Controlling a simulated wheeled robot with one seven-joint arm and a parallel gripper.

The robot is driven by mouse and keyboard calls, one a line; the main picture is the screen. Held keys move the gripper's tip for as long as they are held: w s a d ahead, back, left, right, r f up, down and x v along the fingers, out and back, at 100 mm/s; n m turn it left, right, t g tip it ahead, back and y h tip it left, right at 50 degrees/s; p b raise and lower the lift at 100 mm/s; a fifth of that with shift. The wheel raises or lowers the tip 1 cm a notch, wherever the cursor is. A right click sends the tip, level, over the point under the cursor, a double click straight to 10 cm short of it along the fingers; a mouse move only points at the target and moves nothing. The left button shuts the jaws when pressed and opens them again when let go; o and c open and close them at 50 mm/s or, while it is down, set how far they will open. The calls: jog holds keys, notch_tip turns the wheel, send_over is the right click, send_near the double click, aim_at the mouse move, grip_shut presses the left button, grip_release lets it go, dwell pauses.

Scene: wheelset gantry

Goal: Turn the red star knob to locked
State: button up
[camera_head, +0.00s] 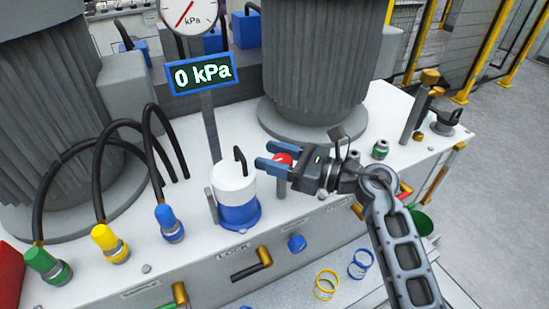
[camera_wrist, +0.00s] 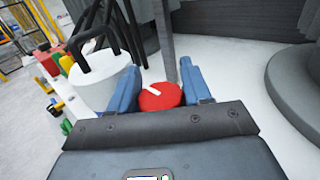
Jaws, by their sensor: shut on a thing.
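The red star knob (camera_head: 283,158) stands on the white bench top, just right of the white and blue canister. In the wrist view the knob (camera_wrist: 163,97) sits between the two blue fingers, with a white pointer mark on its top. My gripper (camera_head: 267,155) reaches in from the right and is shut on the knob; its fingers (camera_wrist: 159,72) flank it left and right. The fingers and gripper body hide part of the knob. Any locked marking beside it cannot be made out.
The white and blue canister (camera_head: 234,190) stands close to my fingers. A 0 kPa display (camera_head: 202,73) on a post is behind it. Hoses with green, yellow (camera_head: 108,240) and blue fittings are at left. A large grey ribbed column (camera_head: 315,60) rises behind my gripper.

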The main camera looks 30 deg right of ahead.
jog(key=shift+a+n+g+y, duration=0.1)
jog(key=shift+n+g+y, duration=0.5)
jog(key=shift+y, duration=0.1)
jog(key=o, duration=0.7)
jog(key=shift+b+v, duration=0.65)
jog(key=shift+v, duration=3.3)
